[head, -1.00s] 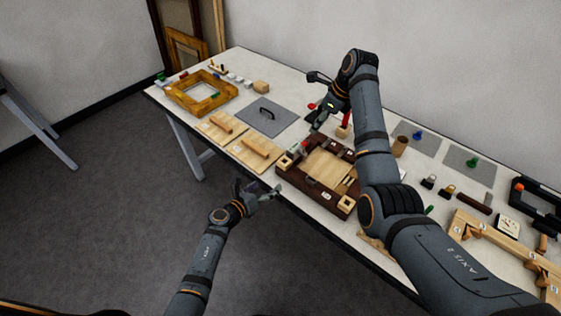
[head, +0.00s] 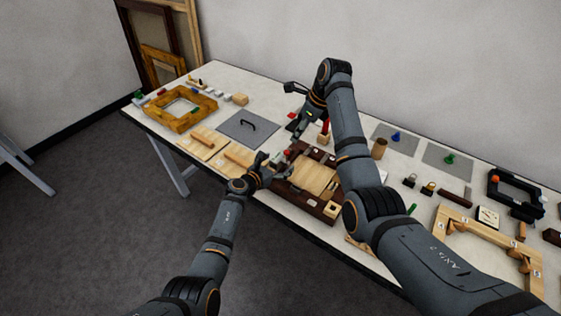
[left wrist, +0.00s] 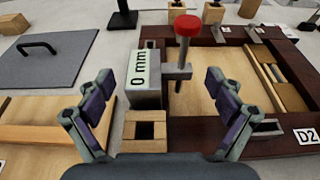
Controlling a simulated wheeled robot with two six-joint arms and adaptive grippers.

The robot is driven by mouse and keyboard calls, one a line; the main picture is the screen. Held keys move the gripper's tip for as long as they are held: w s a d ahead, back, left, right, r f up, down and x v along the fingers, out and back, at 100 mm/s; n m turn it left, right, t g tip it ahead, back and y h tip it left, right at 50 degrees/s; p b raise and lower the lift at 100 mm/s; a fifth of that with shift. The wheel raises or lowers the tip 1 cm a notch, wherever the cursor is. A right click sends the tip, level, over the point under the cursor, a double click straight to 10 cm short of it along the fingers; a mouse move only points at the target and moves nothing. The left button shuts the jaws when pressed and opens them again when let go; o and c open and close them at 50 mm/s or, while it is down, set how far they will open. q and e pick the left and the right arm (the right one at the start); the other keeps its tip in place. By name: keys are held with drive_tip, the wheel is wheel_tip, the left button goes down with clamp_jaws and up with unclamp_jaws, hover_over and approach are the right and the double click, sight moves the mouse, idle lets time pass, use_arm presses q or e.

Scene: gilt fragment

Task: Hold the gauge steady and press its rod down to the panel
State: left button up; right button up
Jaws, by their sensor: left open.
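The gauge (left wrist: 146,78) is a grey block with a "0 mm" display. It stands upright at the left edge of the dark wooden frame in the left wrist view. Its thin rod (left wrist: 183,60) has a red knob on top and passes through a side arm. Whether the rod's lower end touches the light wood panel (left wrist: 208,98) I cannot tell. In the head view the gauge (head: 287,154) is small. My left gripper (head: 272,164) is open, its fingers on either side of the gauge and apart from it. My right gripper (head: 293,108) looks open and empty, above the table behind the frame.
The dark frame's rim (head: 318,205) lies near the table's front edge. A grey mat (head: 240,128) with a black handle and wooden boards (head: 203,141) lie to the left. A brown cylinder (head: 379,149) and padlocks stand to the right. My right arm crosses above the table.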

use_arm(q)
drive_tip(key=shift+x, duration=1.1)
